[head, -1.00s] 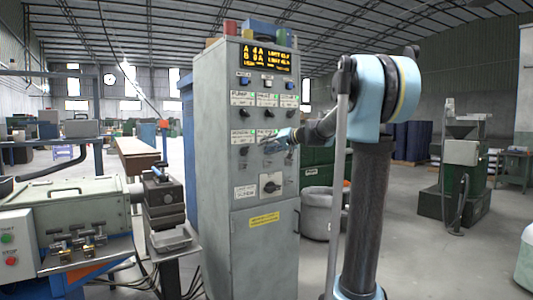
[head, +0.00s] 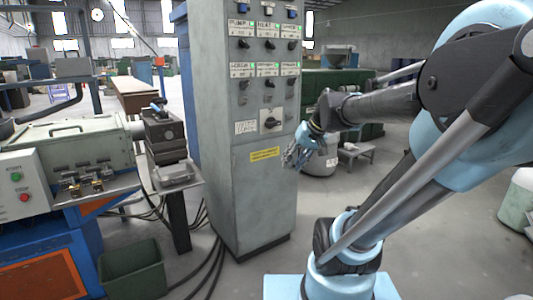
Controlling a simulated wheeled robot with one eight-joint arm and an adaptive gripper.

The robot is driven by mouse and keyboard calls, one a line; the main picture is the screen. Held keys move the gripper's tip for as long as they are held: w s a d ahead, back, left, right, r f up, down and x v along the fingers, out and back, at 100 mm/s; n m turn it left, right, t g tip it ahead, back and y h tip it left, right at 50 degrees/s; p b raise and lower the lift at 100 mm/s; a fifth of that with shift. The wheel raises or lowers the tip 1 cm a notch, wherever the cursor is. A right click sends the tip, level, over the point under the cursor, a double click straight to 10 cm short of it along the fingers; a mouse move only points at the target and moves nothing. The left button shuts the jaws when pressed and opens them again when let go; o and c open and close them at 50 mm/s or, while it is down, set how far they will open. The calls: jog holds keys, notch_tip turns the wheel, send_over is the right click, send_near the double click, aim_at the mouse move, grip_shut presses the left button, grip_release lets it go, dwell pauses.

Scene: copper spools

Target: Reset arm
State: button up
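My gripper (head: 292,158) is at the end of my folded arm, right of the middle in the head view. It hangs in front of the lower right side of the grey control cabinet (head: 232,190), apart from it as far as I can see. Its fingers are small and blurred, so I cannot tell whether they are open or shut. I see no object in it. My arm's blue and dark links fill the right side of the view.
The grey cabinet bears rows of knobs and a yellow label (head: 264,155). At left stands a machine (head: 70,150) with green and red buttons. A green bin (head: 133,270) and cables lie on the floor. A whitish sack (head: 318,160) stands behind my gripper. Floor at right is mostly clear.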

jog(key=s+d+f+g+h, duration=0.1)
jog(key=s+d+f+h, duration=0.1)
jog(key=s+d+f, duration=0.2)
jog(key=s+d+f+m+g+h, duration=0.1)
jog(key=s+d+f, duration=0.4)
jog(key=s+f, duration=0.5)
jog(key=shift+s+d+h, duration=0.3)
jog(key=shift+s+h, duration=0.05)
jog(key=shift+h, duration=0.55)
